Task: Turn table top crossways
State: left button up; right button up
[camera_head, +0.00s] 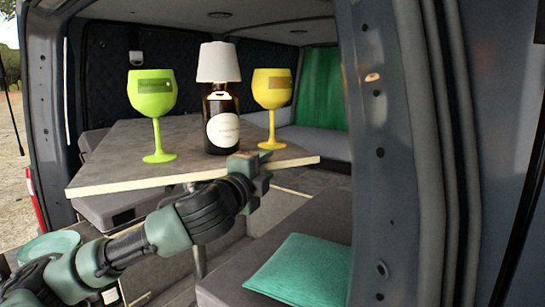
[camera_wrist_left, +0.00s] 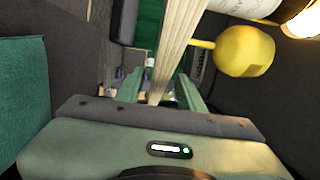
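The table top (camera_head: 180,130) is a grey slab with a pale edge, lying level inside the van's rear opening, its near corner pointing right. On it stand a green goblet (camera_head: 152,92), a dark bottle lamp with a white shade (camera_head: 221,118) and a yellow goblet (camera_head: 272,88). My left gripper (camera_head: 258,170) is at the table's near edge, right of the middle. In the left wrist view the pale table edge (camera_wrist_left: 178,45) runs between the parted fingers (camera_wrist_left: 166,90), with gaps seeming to show beside it. My right gripper is out of view.
A grey bench with a teal cushion (camera_head: 300,268) is at the lower right, below table height. The van's door pillar (camera_head: 385,150) stands close on the right. The yellow goblet is nearest the table's right corner. A green curtain (camera_head: 322,88) hangs behind.

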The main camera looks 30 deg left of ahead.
aim_at(273, 158)
pick_arm(q)
jog(key=w+p, duration=0.1)
jog(key=w, duration=0.3)
jog(key=shift+w+a+f, duration=0.1)
jog(key=shift+w, duration=0.05)
jog(key=shift+a, duration=0.1)
grip_shut()
dwell(1.2)
